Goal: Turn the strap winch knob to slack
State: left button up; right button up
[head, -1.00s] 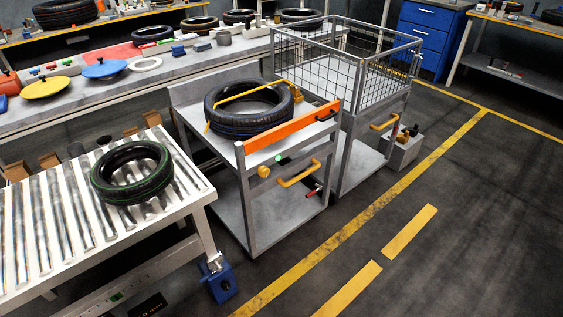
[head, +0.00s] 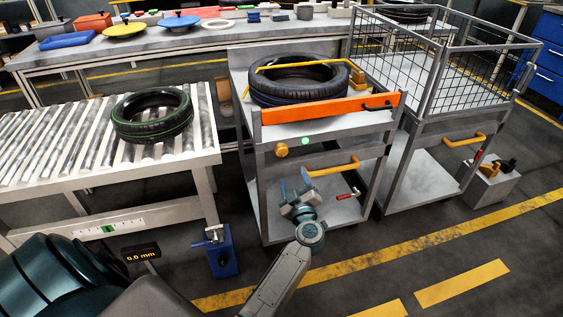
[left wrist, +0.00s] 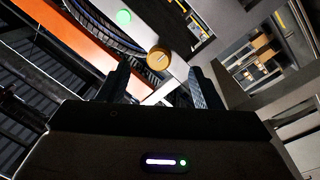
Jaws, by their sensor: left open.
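The round yellow knob (head: 281,150) sits on the front left of the cart (head: 257,190), below the orange panel (head: 330,107). It also shows in the left wrist view (left wrist: 158,58), just beyond and between my open fingers. My left gripper (head: 295,183) is in front of the cart, below and slightly right of the knob, apart from it. In the left wrist view my left gripper (left wrist: 160,88) is open and empty. A yellow strap (head: 300,60) runs over the black tyre (head: 300,92) on the cart. My right gripper is not seen.
A green light (head: 305,141) and a yellow handle (head: 333,168) are right of the knob. A roller conveyor (head: 60,160) with a green-lined tyre (head: 152,125) stands left. A mesh cart (head: 430,130) stands right. Floor in front is open.

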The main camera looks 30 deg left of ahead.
aim_at(282, 152)
pick_arm(q)
jog(key=w+a+r+n, duration=0.1)
jog(key=w+a, duration=0.1)
jog(key=a, duration=0.1)
jog(key=w+a+r+g+b, duration=0.1)
jog(key=w+a, duration=0.1)
jog(key=a, duration=0.1)
jog(key=w+a+r+n+g+b, duration=0.1)
jog(key=w+a, duration=0.1)
jog(key=a, duration=0.1)
jog(key=shift+w+n+y, duration=0.3)
jog(key=shift+w+y, duration=0.1)
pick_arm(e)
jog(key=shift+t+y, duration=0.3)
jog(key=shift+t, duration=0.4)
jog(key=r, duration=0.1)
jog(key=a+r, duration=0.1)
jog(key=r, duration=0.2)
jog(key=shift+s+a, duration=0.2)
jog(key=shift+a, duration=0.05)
pick_arm(q)
jog(key=shift+c, duration=0.2)
jog(key=c, duration=1)
